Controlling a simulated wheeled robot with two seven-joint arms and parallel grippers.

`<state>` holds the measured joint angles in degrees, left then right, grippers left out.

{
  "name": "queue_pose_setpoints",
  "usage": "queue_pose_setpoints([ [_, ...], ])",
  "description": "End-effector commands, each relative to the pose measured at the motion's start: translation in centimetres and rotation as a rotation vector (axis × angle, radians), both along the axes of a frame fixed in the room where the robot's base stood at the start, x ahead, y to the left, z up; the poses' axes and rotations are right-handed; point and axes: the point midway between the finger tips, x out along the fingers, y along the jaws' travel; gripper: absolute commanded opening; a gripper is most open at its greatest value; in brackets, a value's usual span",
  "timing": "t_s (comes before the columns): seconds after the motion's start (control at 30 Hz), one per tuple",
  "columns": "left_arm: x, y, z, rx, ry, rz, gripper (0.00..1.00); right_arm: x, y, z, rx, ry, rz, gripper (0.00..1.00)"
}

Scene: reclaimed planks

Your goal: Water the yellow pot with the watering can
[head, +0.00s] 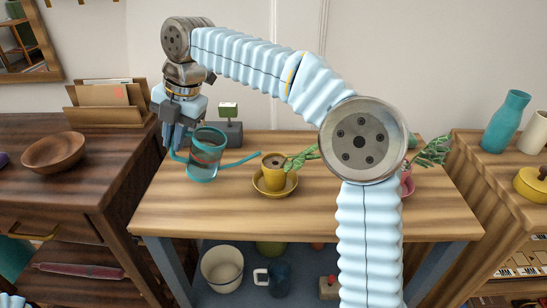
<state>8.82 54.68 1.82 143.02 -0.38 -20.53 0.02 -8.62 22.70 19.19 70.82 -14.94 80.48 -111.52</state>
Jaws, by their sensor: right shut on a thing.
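The teal watering can (205,160) is at the left of the wooden table, and its thin spout points right toward the yellow pot. My right gripper (172,146) is shut on the can at its left side, where the handle is. The can looks upright; I cannot tell whether its base touches the table. The yellow pot (272,176) stands on a yellow saucer (262,189) right of the spout tip, with a green leafy plant leaning right.
A pink pot (407,186) with a plant is partly hidden behind my right arm. A dark grey box-like object (229,133) stands behind the can. A wooden bowl (54,152) sits on the left cabinet. The table front (230,220) is clear.

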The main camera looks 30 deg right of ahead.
Motion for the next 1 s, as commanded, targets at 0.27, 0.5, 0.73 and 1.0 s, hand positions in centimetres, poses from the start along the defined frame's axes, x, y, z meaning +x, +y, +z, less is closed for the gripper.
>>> queue_pose_setpoints([
  [0.27, 0.0, 0.0, 0.0, 0.000, 0.000, 0.000, 0.91, -0.1, -0.2, 0.2, 0.015, -0.009, 0.000, 0.00],
  [0.5, 0.0, 0.0, 0.0, 0.000, 0.000, 0.000, 0.91, -0.2, -0.3, 0.6, 0.028, -0.017, -0.001, 0.00],
  [0.73, 0.0, 0.0, 0.0, 0.000, 0.000, 0.000, 0.91, -0.3, -0.5, 0.9, 0.039, -0.024, -0.001, 0.00],
  [1.0, 0.0, 0.0, 0.0, 0.000, 0.000, 0.000, 0.91, -0.6, -0.9, 1.8, 0.068, -0.042, 0.000, 0.00],
])
